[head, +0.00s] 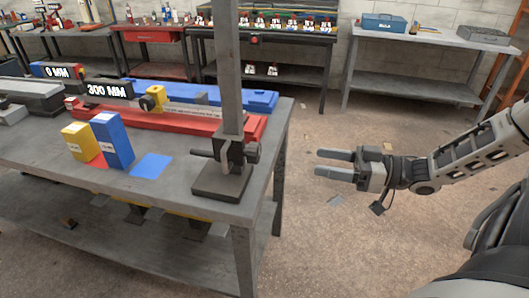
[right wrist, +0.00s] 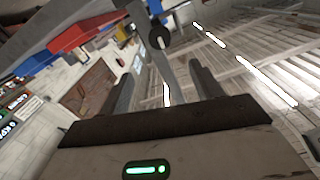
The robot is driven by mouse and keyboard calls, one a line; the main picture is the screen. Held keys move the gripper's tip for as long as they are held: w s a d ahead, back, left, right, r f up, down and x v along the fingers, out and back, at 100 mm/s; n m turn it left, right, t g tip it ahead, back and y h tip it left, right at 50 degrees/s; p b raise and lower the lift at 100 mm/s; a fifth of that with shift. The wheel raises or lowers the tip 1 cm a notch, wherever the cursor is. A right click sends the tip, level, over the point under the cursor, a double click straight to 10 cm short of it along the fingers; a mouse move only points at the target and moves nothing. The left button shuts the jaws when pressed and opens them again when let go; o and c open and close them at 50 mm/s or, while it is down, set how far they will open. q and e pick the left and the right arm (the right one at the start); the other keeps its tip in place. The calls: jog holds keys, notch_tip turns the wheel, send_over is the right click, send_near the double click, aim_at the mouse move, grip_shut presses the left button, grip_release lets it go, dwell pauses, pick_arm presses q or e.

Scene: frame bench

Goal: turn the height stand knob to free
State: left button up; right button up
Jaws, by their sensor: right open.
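The height stand (head: 231,75) is a tall grey post on a dark square base (head: 222,183) at the bench's right front corner. A dark clamp sits low on the post, with a dark knob (head: 252,152) on its right side. The round dark knob also shows in the right wrist view (right wrist: 159,38), ahead of the fingers. The knob's setting cannot be read. My right gripper (head: 317,162) is open and empty, right of the bench and apart from the knob, its fingers pointing left towards the stand. My left gripper is not in view.
The grey bench (head: 150,205) holds a blue block (head: 112,140), a yellow block (head: 76,142), red and blue rails, and signs reading 0 MM and 300 MM (head: 106,90). Other workbenches stand along the back wall. The floor (head: 345,235) around my right gripper is mostly clear.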

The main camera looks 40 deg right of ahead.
aim_at(259, 152)
jog(key=b+x, duration=0.2)
jog(key=x, duration=0.2)
jog(key=b+x, duration=0.3)
jog(key=f+b+x, duration=0.1)
jog(key=b+x, duration=0.2)
jog(key=x, duration=0.1)
jog(key=shift+w+a, duration=0.2)
jog(key=shift+a, duration=0.1)
jog(key=w+a+b, duration=0.1)
jog(key=b, duration=0.1)
jog(key=shift+w+a+r+b, duration=0.1)
jog(key=shift+w+r+b, duration=0.1)
jog(key=shift+r+b, duration=0.1)
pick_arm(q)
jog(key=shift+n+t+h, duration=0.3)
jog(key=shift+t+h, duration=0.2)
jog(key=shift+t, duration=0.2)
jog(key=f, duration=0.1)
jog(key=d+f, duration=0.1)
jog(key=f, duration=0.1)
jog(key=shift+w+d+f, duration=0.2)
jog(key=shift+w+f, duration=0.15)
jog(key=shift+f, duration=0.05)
pick_arm(e)
jog(key=shift+w+a+r, duration=0.1)
jog(key=shift+w+r, duration=0.05)
jog(key=shift+w, duration=0.05)
